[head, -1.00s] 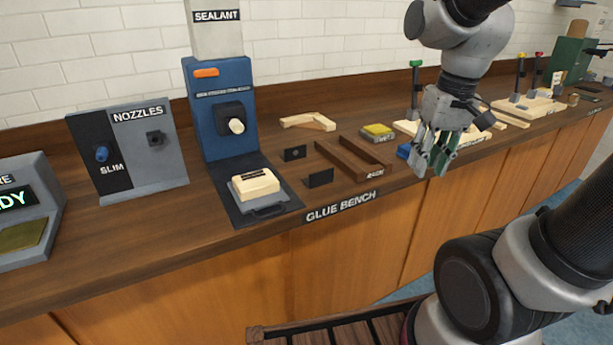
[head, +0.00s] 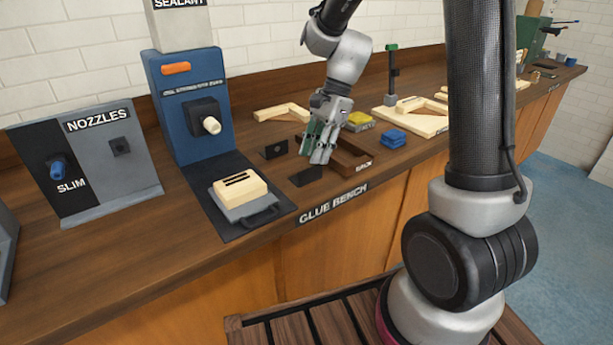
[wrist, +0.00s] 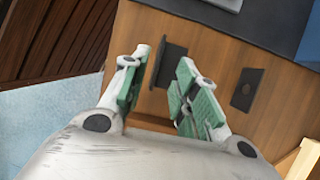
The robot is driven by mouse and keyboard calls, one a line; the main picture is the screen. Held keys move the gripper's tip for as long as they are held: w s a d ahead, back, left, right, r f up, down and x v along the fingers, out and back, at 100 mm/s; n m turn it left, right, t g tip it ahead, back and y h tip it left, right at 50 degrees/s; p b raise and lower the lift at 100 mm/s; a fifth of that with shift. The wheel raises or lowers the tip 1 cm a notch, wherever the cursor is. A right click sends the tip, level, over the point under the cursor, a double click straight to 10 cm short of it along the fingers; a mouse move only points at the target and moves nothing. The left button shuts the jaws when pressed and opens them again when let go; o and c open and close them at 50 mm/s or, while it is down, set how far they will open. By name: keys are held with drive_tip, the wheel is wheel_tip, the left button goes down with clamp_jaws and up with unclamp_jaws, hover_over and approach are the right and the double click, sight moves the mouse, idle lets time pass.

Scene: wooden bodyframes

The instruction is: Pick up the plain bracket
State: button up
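Two small black brackets stand on the glue bench. The nearer one (head: 305,176) has a plain face; the farther one (head: 274,149) has a small mark on its face. In the wrist view, the plain bracket (wrist: 171,65) shows in the gap between my fingers, and the marked bracket (wrist: 247,88) is to the right. My gripper (head: 318,155) is open with green finger pads and is just above and behind the plain bracket in the head view. The fingers (wrist: 160,95) appear empty. I cannot tell the exact height above the bench.
A dark wooden rack (head: 350,158) lies right beside my gripper. A pale wooden corner piece (head: 284,113) is behind. A yellow block (head: 358,121) and blue blocks (head: 393,138) are to the right. The blue sealant station (head: 188,95) with a pale block (head: 240,188) is left.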

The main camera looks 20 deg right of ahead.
sight(310, 168)
drive_tip(key=x, duration=0.5)
drive_tip(key=shift+s+f, duration=0.15)
drive_tip(key=shift+f, duration=0.05)
clamp_jaws()
